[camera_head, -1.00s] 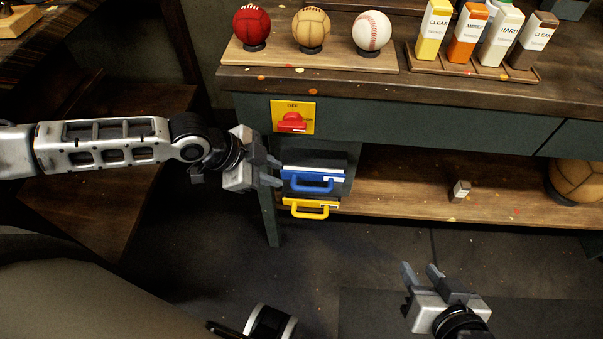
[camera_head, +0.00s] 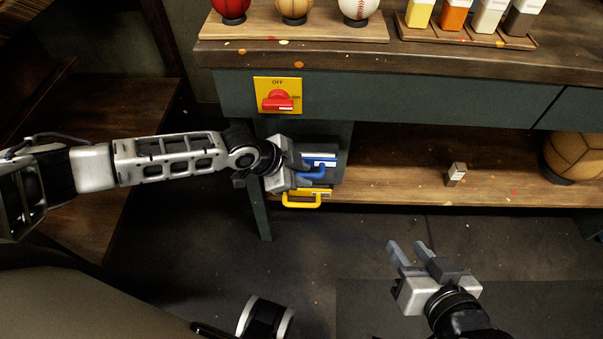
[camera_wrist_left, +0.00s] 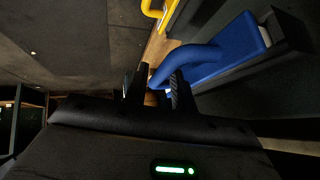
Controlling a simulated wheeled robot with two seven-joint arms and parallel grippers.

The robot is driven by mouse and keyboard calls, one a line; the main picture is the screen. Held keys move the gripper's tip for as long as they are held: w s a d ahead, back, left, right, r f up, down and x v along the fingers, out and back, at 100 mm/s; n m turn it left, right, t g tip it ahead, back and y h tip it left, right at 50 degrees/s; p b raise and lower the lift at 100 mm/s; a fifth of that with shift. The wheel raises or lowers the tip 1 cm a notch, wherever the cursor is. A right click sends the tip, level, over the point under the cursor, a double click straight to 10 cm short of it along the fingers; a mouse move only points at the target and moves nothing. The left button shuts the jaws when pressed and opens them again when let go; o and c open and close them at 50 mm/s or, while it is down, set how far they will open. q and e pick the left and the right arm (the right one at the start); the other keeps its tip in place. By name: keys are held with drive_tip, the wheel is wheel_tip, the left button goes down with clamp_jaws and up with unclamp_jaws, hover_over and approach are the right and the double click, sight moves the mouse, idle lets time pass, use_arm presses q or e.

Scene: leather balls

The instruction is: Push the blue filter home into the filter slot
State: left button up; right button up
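The blue filter (camera_head: 321,159) has a pale-labelled front and a blue loop handle. It sits in a dark housing (camera_head: 342,140) under the bench, in the slot above the yellow filter; how deep it sits is hard to tell. My left gripper (camera_head: 303,168) is at the left part of the blue handle, hiding some of it. In the left wrist view the blue handle (camera_wrist_left: 195,58) reaches between my left fingertips (camera_wrist_left: 160,82), which stand apart; firm contact is not clear. My right gripper (camera_head: 408,254) is open and empty, low over the floor.
The yellow filter (camera_head: 303,198) with its handle sits just below. A red switch (camera_head: 278,101) on a yellow plate is above, its label reading OFF. A small box (camera_head: 455,174) and a large ball (camera_head: 577,155) stand on the lower shelf (camera_head: 400,185). Floor in front is clear.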

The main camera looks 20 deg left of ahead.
drive_tip(key=shift+s+f, duration=0.1)
drive_tip(key=shift+s, duration=0.05)
use_arm(q)
clamp_jaws()
use_arm(e)
drive_tip(key=shift+d, duration=0.1)
use_arm(q)
drive_tip(key=shift+r, duration=0.1)
